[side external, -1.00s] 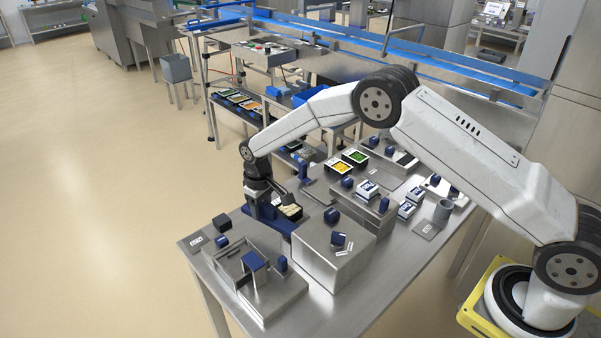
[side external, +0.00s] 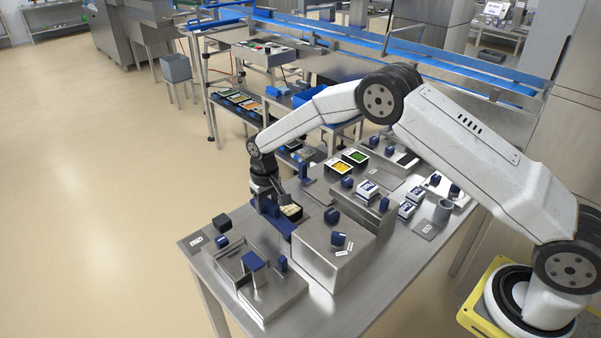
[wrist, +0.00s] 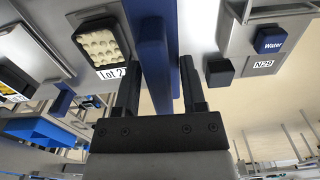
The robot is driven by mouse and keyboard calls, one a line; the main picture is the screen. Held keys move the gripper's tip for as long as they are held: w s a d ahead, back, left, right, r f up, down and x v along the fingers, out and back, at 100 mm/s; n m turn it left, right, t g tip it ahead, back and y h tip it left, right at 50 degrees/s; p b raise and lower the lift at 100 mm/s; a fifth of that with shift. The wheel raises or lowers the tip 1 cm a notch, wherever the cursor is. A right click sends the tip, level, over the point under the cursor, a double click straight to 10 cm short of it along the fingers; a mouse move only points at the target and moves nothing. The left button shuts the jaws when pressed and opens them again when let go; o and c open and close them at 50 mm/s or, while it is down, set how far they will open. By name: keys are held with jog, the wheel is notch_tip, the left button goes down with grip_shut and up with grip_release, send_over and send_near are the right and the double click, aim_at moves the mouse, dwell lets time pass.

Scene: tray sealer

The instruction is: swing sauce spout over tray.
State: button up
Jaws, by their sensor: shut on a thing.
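A dark tray of pale, lumpy food (side external: 291,211) sits on the steel table beside a blue base. In the wrist view the tray (wrist: 101,45) is left of my fingers, with a "Lot 2" label at its edge. My gripper (side external: 268,204) points down just left of the tray. In the wrist view my gripper (wrist: 162,75) has its two dark fingers on either side of a long blue bar (wrist: 152,45), apparently part of the sauce spout, and is shut on it. The spout's outlet is not clearly visible; my wrist and fingers hide part of it.
A steel box (side external: 335,262) stands close in front of the tray. A steel fixture (side external: 258,285) is at the front left, with a small black block (side external: 222,223) behind it. Trays of yellow and green food (side external: 346,163) stand behind to the right.

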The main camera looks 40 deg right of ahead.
jog(key=shift+d+m, duration=0.3)
jog(key=shift+m, duration=0.1)
jog(key=shift+s+d+m, duration=0.15)
jog(key=shift+d+m, duration=0.35)
jog(key=shift+m, duration=0.3)
